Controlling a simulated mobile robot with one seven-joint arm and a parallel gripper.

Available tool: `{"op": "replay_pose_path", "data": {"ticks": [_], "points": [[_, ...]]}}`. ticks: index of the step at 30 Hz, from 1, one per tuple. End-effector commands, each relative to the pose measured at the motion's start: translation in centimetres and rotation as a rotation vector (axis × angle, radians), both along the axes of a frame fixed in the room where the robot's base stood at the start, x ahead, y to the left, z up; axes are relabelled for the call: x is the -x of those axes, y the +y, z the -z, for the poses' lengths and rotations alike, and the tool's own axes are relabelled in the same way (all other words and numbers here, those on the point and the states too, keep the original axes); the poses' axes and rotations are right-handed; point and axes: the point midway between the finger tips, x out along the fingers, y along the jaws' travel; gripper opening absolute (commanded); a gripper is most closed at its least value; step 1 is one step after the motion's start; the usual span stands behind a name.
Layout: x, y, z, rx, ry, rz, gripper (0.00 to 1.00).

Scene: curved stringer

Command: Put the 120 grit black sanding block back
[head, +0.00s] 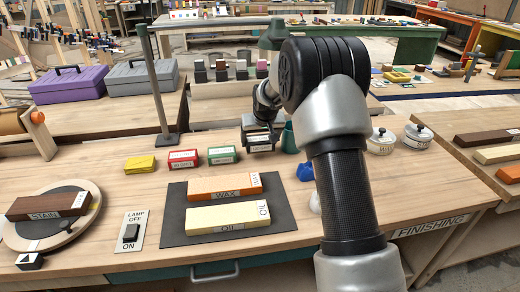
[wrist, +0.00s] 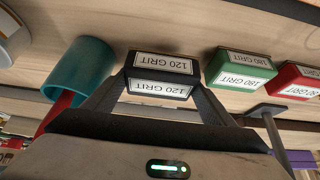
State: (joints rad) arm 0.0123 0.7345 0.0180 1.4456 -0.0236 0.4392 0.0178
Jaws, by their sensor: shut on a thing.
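My gripper (wrist: 160,84) is shut on the black sanding block (wrist: 162,68), whose white labels read 120 GRIT, upside down in the wrist view. In the head view the black block (head: 260,147) is at the right end of the row of sanding blocks, beyond the green block (head: 222,154), partly hidden by my gripper (head: 260,136). The green block, labelled 180 GRIT, also shows in the wrist view (wrist: 238,68), with a clear gap from the black one. I cannot tell whether the black block touches the bench.
Red (head: 183,159) and yellow (head: 140,164) blocks continue the row. A teal cup (wrist: 82,70) stands close beside the held block. A dark mat (head: 284,223) with WAX and OIL boards is in front.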

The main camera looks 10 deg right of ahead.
Motion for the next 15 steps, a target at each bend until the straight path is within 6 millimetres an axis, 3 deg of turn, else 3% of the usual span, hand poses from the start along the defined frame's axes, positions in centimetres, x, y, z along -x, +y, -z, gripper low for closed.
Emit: {"op": "replay_pose_path", "data": {"ticks": [3,5,15], "points": [[0.1,0.0,2.5,0.0,0.003,0.0,0.54],[0.0,0.0,3.1,0.0,0.001,0.0,0.54],[0.0,0.0,3.4,0.0,0.0,0.0,0.54]]}}
